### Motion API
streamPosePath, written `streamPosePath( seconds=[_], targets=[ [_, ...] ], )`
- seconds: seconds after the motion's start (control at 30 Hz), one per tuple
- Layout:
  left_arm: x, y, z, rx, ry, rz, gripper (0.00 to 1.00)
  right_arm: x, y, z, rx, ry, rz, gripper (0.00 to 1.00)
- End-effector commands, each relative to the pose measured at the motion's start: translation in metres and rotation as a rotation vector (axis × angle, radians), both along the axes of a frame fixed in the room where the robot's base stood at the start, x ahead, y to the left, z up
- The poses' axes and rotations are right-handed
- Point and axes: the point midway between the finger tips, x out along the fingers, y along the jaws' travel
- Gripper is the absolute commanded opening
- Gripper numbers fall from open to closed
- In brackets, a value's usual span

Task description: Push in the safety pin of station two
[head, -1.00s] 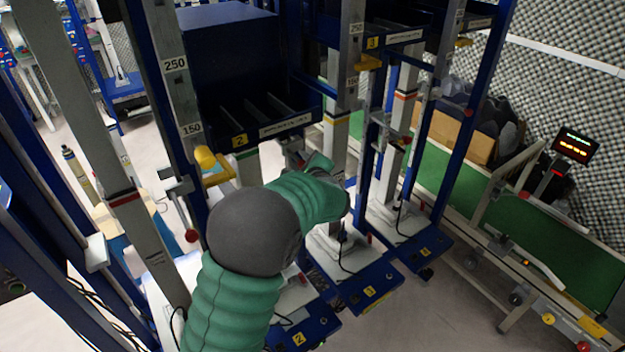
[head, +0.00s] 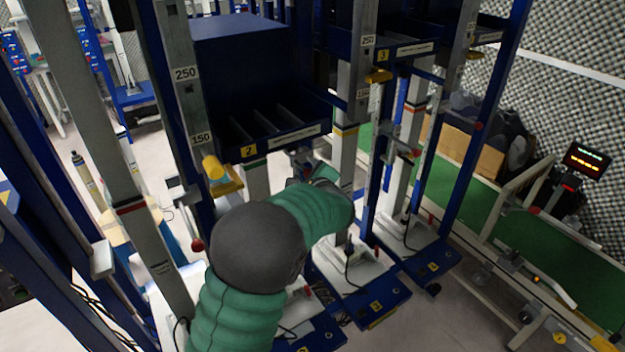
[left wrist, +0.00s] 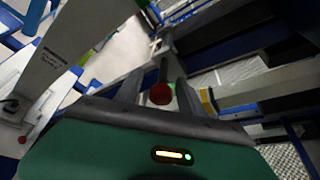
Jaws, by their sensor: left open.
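Station two is the blue frame with the tray marked 2 (head: 285,137) and a grey scale column (head: 190,95). A yellow pin-like knob (head: 211,167) sticks out at this column, above a yellow bracket; I take it as the safety pin. My left arm reaches across in front of the station, and its gripper (head: 318,174) is below the tray's right part, right of the yellow knob and apart from it. In the left wrist view the fingers (left wrist: 160,88) are open, with a red ball knob (left wrist: 160,94) on a stem showing between them; contact cannot be told. My right gripper is not in view.
Station three's tray (head: 408,49) and blue posts stand close on the right. A red ball knob (head: 197,245) hangs low beside the left column. A green conveyor (head: 545,240) runs along the right. Blue posts crowd the left; clear floor shows at the lower right.

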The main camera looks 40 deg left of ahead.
Motion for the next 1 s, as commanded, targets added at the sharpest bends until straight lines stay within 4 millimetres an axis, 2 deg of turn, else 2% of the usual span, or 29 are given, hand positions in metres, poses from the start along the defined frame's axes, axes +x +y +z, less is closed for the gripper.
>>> streamPosePath(
  seconds=[0.4, 0.5, 0.7, 1.0],
  targets=[
    [-0.067, -0.087, 0.031, -0.003, -0.002, -0.007, 0.46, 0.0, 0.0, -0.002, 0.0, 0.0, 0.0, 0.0],
    [-0.081, -0.102, 0.036, -0.002, 0.0, -0.004, 0.46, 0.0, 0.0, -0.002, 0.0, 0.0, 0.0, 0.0],
    [-0.094, -0.117, 0.041, -0.002, 0.002, -0.002, 0.46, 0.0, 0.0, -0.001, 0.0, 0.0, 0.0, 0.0],
    [-0.094, -0.118, 0.041, -0.002, 0.002, 0.0, 0.46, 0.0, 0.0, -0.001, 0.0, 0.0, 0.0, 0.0]
  ],
)
